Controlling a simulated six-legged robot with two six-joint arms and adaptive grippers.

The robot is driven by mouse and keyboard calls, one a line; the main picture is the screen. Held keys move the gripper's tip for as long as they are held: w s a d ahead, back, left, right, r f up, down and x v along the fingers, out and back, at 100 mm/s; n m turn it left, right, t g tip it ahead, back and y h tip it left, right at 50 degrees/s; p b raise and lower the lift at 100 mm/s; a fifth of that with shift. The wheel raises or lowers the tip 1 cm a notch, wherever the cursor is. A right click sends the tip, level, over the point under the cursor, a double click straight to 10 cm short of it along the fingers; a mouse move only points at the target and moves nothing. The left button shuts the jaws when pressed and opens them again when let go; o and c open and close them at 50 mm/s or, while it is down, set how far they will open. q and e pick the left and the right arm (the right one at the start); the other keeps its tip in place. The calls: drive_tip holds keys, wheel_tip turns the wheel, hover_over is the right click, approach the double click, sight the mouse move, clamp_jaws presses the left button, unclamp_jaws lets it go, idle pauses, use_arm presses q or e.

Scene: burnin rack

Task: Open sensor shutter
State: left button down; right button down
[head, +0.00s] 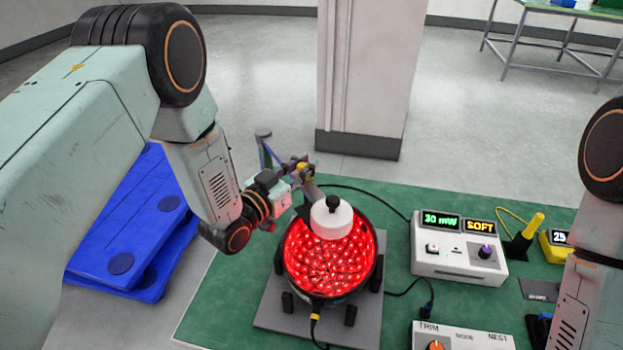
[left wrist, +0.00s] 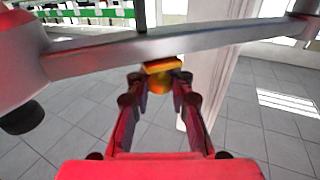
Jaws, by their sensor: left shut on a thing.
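A round black bowl (head: 290,283) lit bright red inside stands on a grey plate. A white round head with a black knob (head: 331,217) sits over the bowl's far rim. A grey metal bar (left wrist: 110,55) crosses the left wrist view, joined to the red-lit head at left (left wrist: 18,62). My left gripper (head: 302,170) is at this bar, behind the bowl. In the left wrist view its fingers (left wrist: 162,88) are closed on a small yellow-orange piece (left wrist: 162,66) by the bar. I cannot tell which part is the shutter. My right gripper is out of view.
On the green table (head: 215,310), a white box (head: 455,262) reads "30 mW" and "SOFT". A trim box (head: 465,340) is at the front, a yellow-handled tool (head: 530,228) at right. Black cables run between. Blue folded panels (head: 130,230) lie at left; a pillar (head: 365,80) stands behind.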

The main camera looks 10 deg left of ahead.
use_arm(q)
drive_tip(key=shift+f, duration=0.15)
drive_tip(key=c, duration=1.7)
unclamp_jaws()
drive_tip(key=o, duration=0.5)
drive_tip(key=shift+s+a, duration=0.15)
drive_tip(key=shift+a, duration=0.1)
drive_tip(key=shift+d, duration=0.1)
drive_tip(key=shift+d, duration=0.1)
drive_tip(key=v, duration=1.2)
